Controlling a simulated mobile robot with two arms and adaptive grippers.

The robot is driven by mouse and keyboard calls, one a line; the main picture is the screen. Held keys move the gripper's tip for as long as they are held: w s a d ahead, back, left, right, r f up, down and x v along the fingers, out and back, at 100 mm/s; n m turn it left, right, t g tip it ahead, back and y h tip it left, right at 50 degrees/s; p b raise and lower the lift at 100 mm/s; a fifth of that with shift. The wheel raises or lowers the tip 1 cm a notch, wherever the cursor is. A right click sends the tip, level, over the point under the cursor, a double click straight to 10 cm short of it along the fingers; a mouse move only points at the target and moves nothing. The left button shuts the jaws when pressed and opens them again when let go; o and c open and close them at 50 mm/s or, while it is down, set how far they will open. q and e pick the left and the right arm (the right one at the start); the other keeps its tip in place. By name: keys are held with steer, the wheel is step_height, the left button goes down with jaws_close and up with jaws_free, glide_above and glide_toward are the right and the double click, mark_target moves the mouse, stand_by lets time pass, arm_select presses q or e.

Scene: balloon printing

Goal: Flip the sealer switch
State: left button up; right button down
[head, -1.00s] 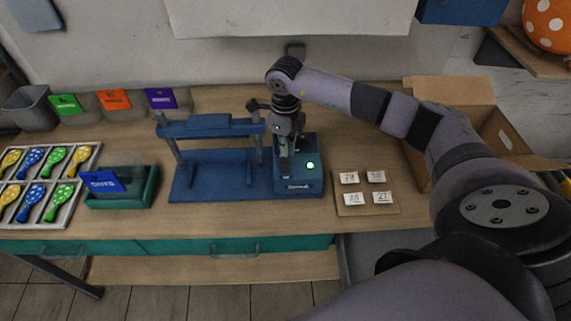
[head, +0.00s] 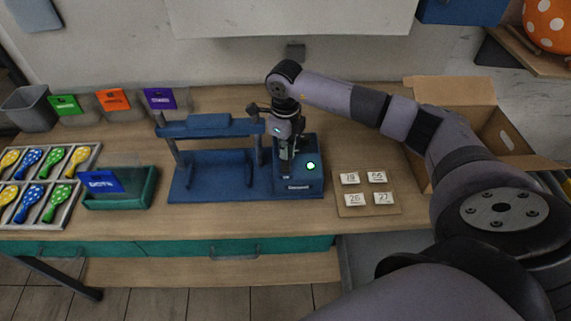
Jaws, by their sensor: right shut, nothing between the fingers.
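The blue sealer (head: 214,170) stands in the middle of the table, a frame with a raised crossbar and a box-shaped control unit (head: 304,190) at its right end. A round light or button on the unit's top glows green (head: 311,166). My right gripper (head: 287,174) points down over the left part of the control unit, shut and empty, its tips at or just above the top. The switch itself is hard to make out there; the gripper covers that spot. My left gripper is out of view.
A board with number cards (head: 352,211) lies right of the sealer, and an open cardboard box (head: 455,92) stands behind it. Table is clear in front of the sealer.

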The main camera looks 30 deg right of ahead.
mark_target(285, 162)
steer(key=shift+f+b, duration=0.95)
steer(key=shift+f, duration=0.2)
stand_by(0.9)
steer(key=shift+r+p, duration=2.1)
steer(key=shift+r, duration=1.5)
steer(key=shift+f, duration=0.1)
